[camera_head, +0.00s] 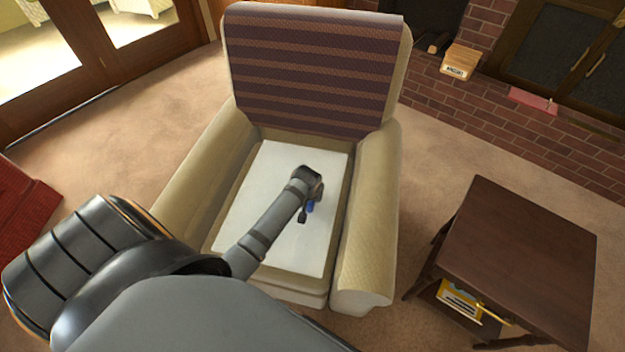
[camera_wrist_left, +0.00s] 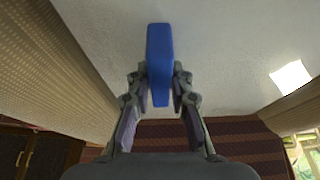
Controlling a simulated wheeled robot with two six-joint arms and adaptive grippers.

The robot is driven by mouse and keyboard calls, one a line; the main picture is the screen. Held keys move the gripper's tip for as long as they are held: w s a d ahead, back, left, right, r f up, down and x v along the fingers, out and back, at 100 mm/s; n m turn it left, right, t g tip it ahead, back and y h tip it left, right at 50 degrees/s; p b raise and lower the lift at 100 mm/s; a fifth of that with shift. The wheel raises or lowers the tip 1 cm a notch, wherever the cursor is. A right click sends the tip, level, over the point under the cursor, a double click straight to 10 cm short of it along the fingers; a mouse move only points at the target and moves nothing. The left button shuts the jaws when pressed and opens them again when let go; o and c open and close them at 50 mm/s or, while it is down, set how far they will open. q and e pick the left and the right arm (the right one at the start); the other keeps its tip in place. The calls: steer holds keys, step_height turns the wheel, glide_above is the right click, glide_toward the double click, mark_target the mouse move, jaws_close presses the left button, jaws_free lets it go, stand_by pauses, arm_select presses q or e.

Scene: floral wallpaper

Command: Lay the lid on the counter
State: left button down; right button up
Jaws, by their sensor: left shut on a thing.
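My left gripper (camera_head: 306,211) is over the white flat slab (camera_head: 262,215) on the armchair seat. In the left wrist view the left gripper (camera_wrist_left: 160,85) is shut on a blue piece (camera_wrist_left: 159,50), seen as a narrow, smooth, slab-like shape between the two fingers. It may be the lid, but its full form is not clear. A bit of the blue piece (camera_head: 311,206) shows beside the gripper in the head view. I cannot tell whether it touches the white slab. No kitchen counter is recognisable. My right gripper is not in view.
The armchair's left armrest (camera_head: 188,180), right armrest (camera_head: 371,230) and striped backrest (camera_head: 310,70) enclose the slab on three sides. A dark wooden side table (camera_head: 520,255) stands at the right. Much of the slab's top is bare.

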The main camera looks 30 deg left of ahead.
arm_select(q)
steer(key=shift+w+a+f, duration=0.2)
steer(key=shift+w+f, duration=0.35)
steer(key=shift+f, duration=0.05)
steer(key=shift+w+a+f, duration=0.2)
steer(key=shift+w+f, duration=0.35)
steer(key=shift+f, duration=0.05)
steer(key=shift+w+f+b, duration=0.1)
steer(key=shift+f+b, duration=0.65)
steer(key=shift+f, duration=1.05)
steer(key=c, duration=1.2)
jaws_free()
steer(key=shift+r, duration=0.1)
